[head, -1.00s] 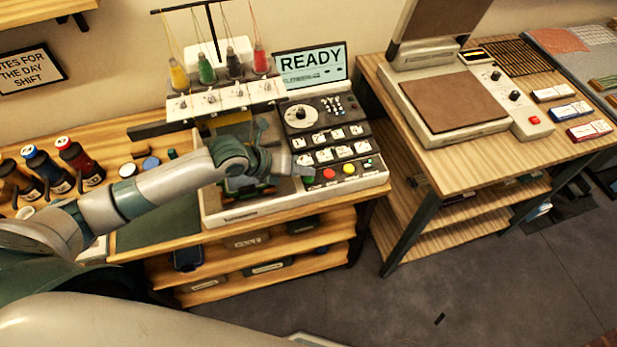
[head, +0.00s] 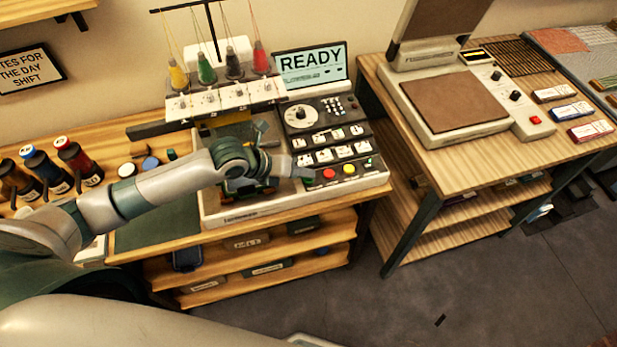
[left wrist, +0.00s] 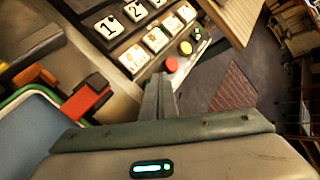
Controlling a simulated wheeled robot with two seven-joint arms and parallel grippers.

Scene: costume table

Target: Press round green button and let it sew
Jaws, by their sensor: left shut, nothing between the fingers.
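The sewing machine (head: 230,212) stands on the wooden table, and its screen (head: 312,64) reads READY. The round green button (head: 368,162) is at the right end of a row on the machine's front panel, beside the yellow button (head: 349,169) and the red button (head: 329,174). My left gripper (head: 307,172) is shut and empty, with its tips just left of the red button, apart from the green one. In the left wrist view, the shut fingers (left wrist: 158,90) point toward the red button (left wrist: 171,65); the green button (left wrist: 198,33) shows farther off. My right gripper is out of view.
Thread spools (head: 234,63) stand above the machine head. Dark bottles (head: 78,160) stand at the left. A second table with a flat press (head: 455,105) is at the right, across a gap of open floor.

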